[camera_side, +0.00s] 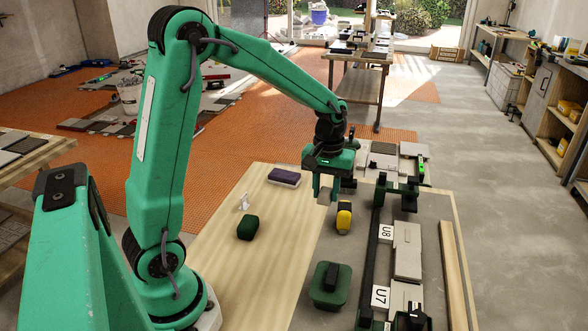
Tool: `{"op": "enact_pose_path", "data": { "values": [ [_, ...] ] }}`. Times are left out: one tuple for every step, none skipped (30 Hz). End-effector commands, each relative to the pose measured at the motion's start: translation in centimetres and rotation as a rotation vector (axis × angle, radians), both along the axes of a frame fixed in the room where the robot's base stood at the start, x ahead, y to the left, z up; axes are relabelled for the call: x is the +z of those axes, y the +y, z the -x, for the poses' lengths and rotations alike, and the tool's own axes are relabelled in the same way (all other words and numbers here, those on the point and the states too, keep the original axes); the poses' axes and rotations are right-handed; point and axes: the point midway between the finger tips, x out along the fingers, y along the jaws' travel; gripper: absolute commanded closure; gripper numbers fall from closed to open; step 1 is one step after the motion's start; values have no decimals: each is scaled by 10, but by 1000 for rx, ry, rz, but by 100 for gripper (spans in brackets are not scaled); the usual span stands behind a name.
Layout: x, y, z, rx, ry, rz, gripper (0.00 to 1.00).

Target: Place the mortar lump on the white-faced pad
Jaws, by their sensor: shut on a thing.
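My gripper (325,190) hangs above the right part of the wooden worktop, its fingers pointing down. It is shut on a small grey lump, the mortar lump (324,198), which shows at the fingertips. A purple block with a whitish lower layer (284,177) lies on the worktop to the left of and behind my gripper. I cannot tell for sure whether this is the white-faced pad. The finger contact is too small to see closely.
A yellow and black item (344,217) stands just right of and below my gripper. A dark green block (247,228) and small white piece (243,202) are left. A green tool (328,286) lies in front. Dark rails (374,240) and pale tiles (407,250) are right.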

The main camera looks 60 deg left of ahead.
Motion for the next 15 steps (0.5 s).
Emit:
{"op": "enact_pose_path", "data": {
  "values": [
    [1,15,-8,15,0,0,94],
    [3,22,-13,19,0,0,94],
    [4,33,-18,26,-1,-1,94],
    [5,40,-22,30,-1,-1,94],
    [6,48,-26,35,1,1,94],
    [7,59,-30,42,-1,-1,94],
    [8,67,-34,46,0,0,94],
    [9,76,-37,51,0,0,94],
    [10,87,-40,58,-1,-1,94],
    [10,95,-42,62,-1,-1,94],
    [11,103,-45,67,0,0,94],
    [12,114,-47,73,-1,-1,94],
    [12,121,-49,75,-1,-1,94],
    [13,128,-50,80,0,0,94],
    [14,137,-51,84,-1,-1,94]
  ]
}}
